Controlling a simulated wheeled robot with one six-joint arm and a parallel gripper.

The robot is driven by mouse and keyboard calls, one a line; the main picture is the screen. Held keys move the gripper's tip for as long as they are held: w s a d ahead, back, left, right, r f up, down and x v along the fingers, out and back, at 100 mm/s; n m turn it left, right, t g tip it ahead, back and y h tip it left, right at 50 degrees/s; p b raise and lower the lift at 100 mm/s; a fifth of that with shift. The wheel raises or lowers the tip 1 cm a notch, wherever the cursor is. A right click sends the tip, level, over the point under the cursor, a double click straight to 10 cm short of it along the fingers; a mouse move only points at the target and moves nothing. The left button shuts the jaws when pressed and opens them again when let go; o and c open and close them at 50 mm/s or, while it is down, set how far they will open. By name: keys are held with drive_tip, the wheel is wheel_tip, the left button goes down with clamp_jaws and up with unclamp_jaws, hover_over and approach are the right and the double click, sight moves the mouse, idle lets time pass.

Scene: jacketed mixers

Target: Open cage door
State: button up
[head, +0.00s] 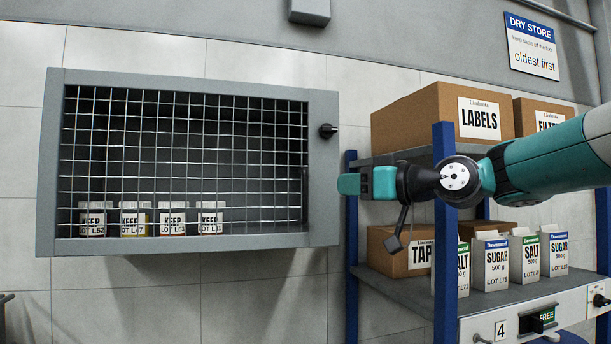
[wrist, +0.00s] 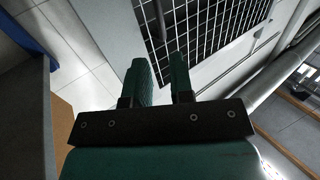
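The cage (head: 48,160) is a grey wall box with a wire mesh door (head: 180,155) across its front. The door looks shut. A black upright handle (head: 304,195) sits at the mesh's right edge, and a black knob (head: 328,131) is on the frame's upper right. My gripper (head: 345,184) is just right of the cage's right side, at about the handle's height. In the wrist view my gripper (wrist: 162,70) has its two green fingers apart with nothing between them. The mesh (wrist: 205,25) lies beyond the fingertips. A dark bar, probably the handle (wrist: 155,15), shows near the top.
Several jars labelled KEEP (head: 132,222) stand inside the cage. Right of it is a blue-post shelf (head: 445,220) with cardboard boxes (head: 430,112) and salt and sugar cartons (head: 496,262), close to my arm. The space in front of the mesh looks clear.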

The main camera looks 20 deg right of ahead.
sight(309, 184)
drive_tip(key=p+x, duration=0.5)
drive_tip(key=x, duration=0.5)
drive_tip(key=shift+w+a+r, duration=0.1)
drive_tip(key=shift+r, duration=0.05)
drive_tip(key=shift+w+a+f, duration=0.2)
drive_tip(key=shift+w+a, duration=0.1)
drive_tip(key=shift+w, duration=0.2)
clamp_jaws()
